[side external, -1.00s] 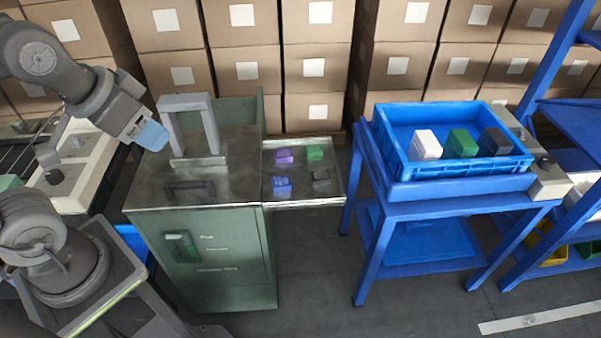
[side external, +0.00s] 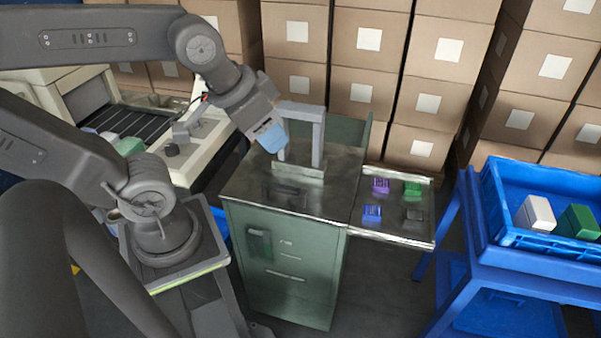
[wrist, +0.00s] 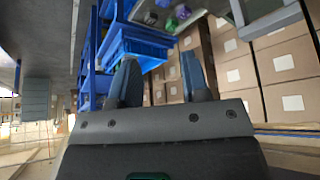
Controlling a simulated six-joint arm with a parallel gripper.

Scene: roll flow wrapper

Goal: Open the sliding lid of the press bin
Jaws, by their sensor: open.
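The press bin (side external: 290,262) is a green cabinet with a shiny metal top (side external: 240,186). In the wrist view my gripper (wrist: 162,72) shows two spread fingers with nothing held. The top appears in place, so the bin's inside is hidden.
A metal side shelf (side external: 390,229) right of the bin holds purple, green, blue and grey blocks. A blue crate (side external: 500,215) with white and green blocks stands on a blue table further right. A conveyor machine (side external: 60,85) is at the left; stacked cartons (side external: 370,90) line the back.

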